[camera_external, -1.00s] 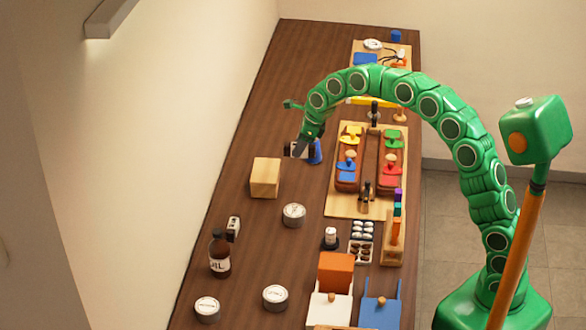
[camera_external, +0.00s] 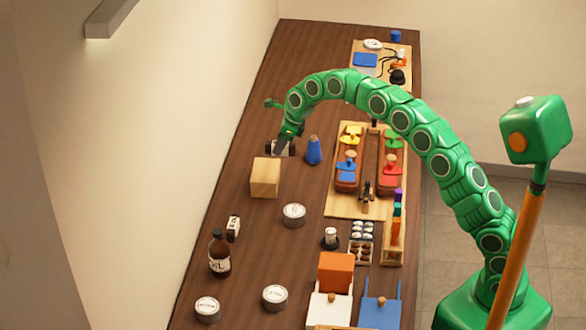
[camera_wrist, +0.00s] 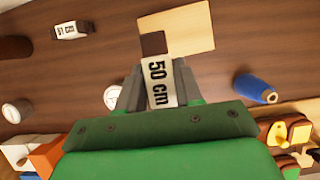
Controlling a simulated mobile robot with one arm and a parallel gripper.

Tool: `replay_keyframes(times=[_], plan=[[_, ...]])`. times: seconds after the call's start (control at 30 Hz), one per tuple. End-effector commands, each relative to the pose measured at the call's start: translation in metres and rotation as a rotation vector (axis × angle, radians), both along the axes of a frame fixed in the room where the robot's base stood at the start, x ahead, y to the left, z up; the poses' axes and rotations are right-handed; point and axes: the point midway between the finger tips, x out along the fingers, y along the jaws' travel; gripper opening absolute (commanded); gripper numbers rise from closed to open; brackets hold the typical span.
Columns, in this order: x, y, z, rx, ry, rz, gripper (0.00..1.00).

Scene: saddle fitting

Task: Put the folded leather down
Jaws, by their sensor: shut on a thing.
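My gripper (camera_external: 284,145) is shut on the folded leather (camera_external: 271,147), just behind the wooden block at the left of the table. In the wrist view the folded leather (camera_wrist: 153,44) shows a dark brown end and a white band marked "50 cm", held between the two fingers (camera_wrist: 160,88). It overlaps the pale wooden block (camera_wrist: 190,27) in that view. I cannot tell whether it touches the block or the table. A similar small banded piece (camera_external: 233,227) stands near the oil bottle; it also shows in the wrist view (camera_wrist: 72,30).
The wooden block (camera_external: 265,178) stands at the table's left side. A blue cone-like bottle (camera_external: 313,151) is right of my gripper. A round tin (camera_external: 294,214) and the brown oil bottle (camera_external: 219,254) stand nearer. A wooden board (camera_external: 339,206) with saddle parts lies right.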

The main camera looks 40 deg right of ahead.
Motion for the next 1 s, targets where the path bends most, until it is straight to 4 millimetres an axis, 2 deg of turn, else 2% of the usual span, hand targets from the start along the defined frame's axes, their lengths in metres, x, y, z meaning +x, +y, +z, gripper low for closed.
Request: replay_keyframes(times=[0.17, 0.7, 1.0], plan=[[0.014, 0.004, -0.005, -0.001, -0.001, 0.001, 0.0], [0.048, 0.014, -0.047, 0.0, -0.005, 0.001, 0.0], [0.055, 0.017, -0.058, -0.001, 0.0, 0.001, 0.0]])
